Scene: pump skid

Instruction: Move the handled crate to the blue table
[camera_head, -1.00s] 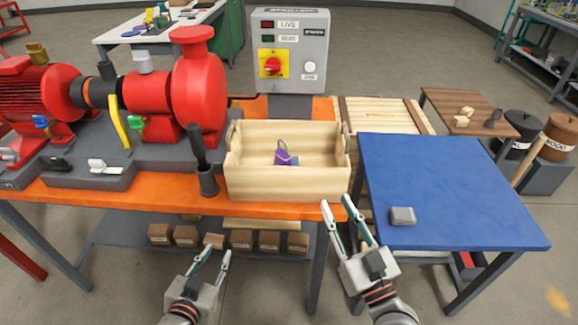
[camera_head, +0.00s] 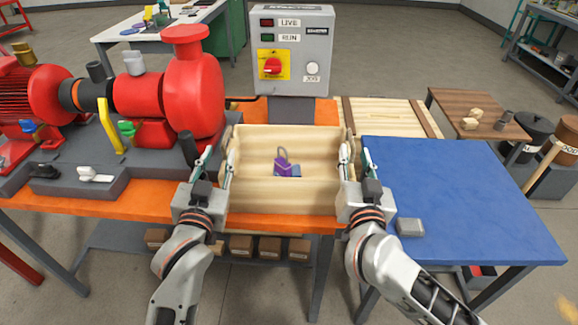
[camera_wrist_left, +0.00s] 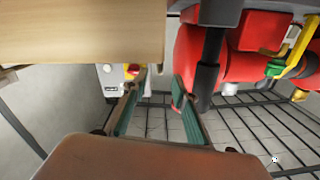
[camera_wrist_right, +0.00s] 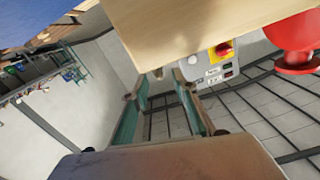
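The handled crate (camera_head: 282,198) is a pale open wooden box on the orange bench top (camera_head: 130,201), with a handle on each short side. A purple padlock-like object (camera_head: 286,169) lies inside. My left gripper (camera_head: 218,157) is at the crate's left side, fingers apart; the crate wall (camera_wrist_left: 80,35) shows beside them in the left wrist view. My right gripper (camera_head: 347,160) is at the right side, fingers also apart, with the wall (camera_wrist_right: 200,25) close by in the right wrist view. The fingers partly hide both handles. The blue table (camera_head: 455,185) stands right of the crate.
A small grey block (camera_head: 410,227) lies near the blue table's front left; the rest of its top is clear. A red pump (camera_head: 192,95) and a dark upright handle (camera_head: 188,148) stand left of the crate. A switch box (camera_head: 292,50) stands behind it.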

